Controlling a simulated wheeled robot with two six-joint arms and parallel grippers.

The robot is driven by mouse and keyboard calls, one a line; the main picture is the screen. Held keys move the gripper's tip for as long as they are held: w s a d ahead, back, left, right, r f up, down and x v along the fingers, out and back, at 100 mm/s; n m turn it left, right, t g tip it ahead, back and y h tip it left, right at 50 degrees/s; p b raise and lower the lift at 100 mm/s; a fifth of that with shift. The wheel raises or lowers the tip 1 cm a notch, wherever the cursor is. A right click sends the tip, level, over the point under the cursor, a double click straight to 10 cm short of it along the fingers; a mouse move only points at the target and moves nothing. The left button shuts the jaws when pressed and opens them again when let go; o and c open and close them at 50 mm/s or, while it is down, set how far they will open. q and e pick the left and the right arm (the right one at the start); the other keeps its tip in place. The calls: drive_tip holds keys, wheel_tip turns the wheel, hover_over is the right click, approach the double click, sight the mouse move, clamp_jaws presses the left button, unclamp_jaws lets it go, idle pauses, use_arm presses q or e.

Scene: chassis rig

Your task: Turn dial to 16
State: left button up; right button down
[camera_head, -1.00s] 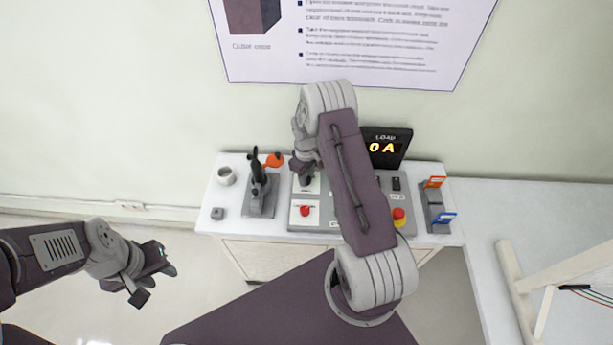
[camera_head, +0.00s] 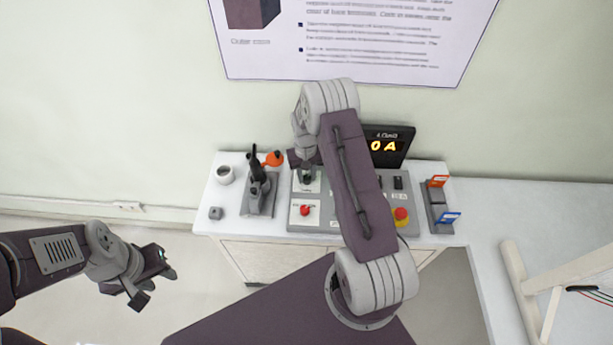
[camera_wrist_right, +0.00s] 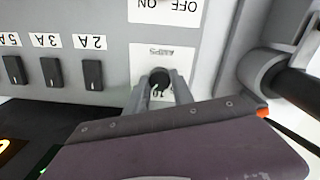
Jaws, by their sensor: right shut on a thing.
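The dial (camera_wrist_right: 158,78) is a small black round knob on a white plate marked AMPS, seen upside down in the right wrist view. A number, partly covered, shows beside the knob on the gripper side; I cannot read its setting surely. My right gripper (camera_wrist_right: 158,90) has a finger on each side of the knob and is shut on it. In the head view my right gripper (camera_head: 306,173) is over the panel's upper left plate, and the dial is mostly hidden. My left gripper (camera_head: 156,284) is open and empty, left of the cabinet.
The load display (camera_head: 385,146) reads 0 A. The panel also bears a red switch (camera_head: 305,210) and a red-and-yellow stop button (camera_head: 401,216). A black lever (camera_head: 258,175) stands left of the panel, near a white cup (camera_head: 225,175). Black switches (camera_wrist_right: 51,72) sit beside the dial plate.

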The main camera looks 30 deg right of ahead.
sight(306, 177)
drive_tip(key=shift+m, duration=0.7)
drive_tip(key=c, duration=1.1)
unclamp_jaws()
drive_tip(key=shift+s, duration=0.1)
drive_tip(key=shift+r, duration=0.1)
drive_tip(key=shift+r+b, duration=0.3)
drive_tip(key=shift+r, duration=0.05)
wheel_tip(306, 177, up, 8)
drive_tip(key=b, duration=0.1)
drive_tip(key=shift+r, duration=0.15)
drive_tip(key=shift+a, duration=0.1)
